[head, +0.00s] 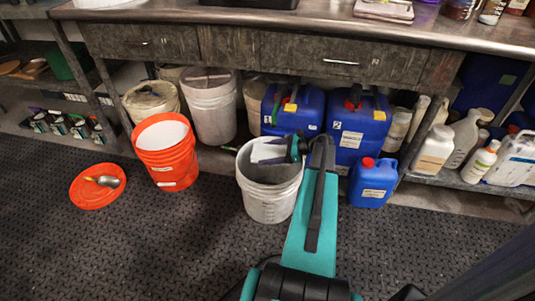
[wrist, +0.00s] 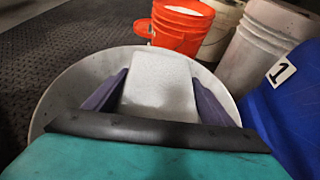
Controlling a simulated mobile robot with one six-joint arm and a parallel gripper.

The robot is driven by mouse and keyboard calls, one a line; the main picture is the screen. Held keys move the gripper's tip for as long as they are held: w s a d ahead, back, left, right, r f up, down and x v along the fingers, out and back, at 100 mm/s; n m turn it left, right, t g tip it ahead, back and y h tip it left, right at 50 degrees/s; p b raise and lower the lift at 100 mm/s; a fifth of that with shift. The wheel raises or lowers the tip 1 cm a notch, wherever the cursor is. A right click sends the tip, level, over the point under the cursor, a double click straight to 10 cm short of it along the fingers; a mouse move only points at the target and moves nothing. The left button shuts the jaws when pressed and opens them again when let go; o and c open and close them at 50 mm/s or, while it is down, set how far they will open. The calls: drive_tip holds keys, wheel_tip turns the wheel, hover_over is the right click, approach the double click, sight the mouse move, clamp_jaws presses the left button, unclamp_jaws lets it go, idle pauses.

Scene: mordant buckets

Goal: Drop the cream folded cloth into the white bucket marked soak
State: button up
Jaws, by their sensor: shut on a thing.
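The white bucket (head: 268,207) stands on the dark floor mat in front of the shelf, open at the top. Small marks show low on its side, too small to read. My gripper (head: 287,149) is at the bucket's mouth, coming from the right. It is shut on the pale folded cloth (head: 266,151), which is over the opening. In the wrist view the cloth (wrist: 160,85) sits between the two purple fingers, with the bucket's rim (wrist: 52,93) around them. My gripper's front hides the near side of the bucket there.
An orange bucket (head: 166,158) stands to the left, with an orange lid (head: 84,190) holding a metal scoop (head: 104,181) on the floor. Blue canisters (head: 357,132) and a small blue jug (head: 372,184) stand behind and to the right. The workbench (head: 300,27) overhangs behind.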

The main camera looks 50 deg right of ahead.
drive_tip(key=o, duration=1.1)
drive_tip(key=p+v, duration=0.4)
drive_tip(key=v, duration=0.9)
drive_tip(key=shift+s+d+r, duration=0.25)
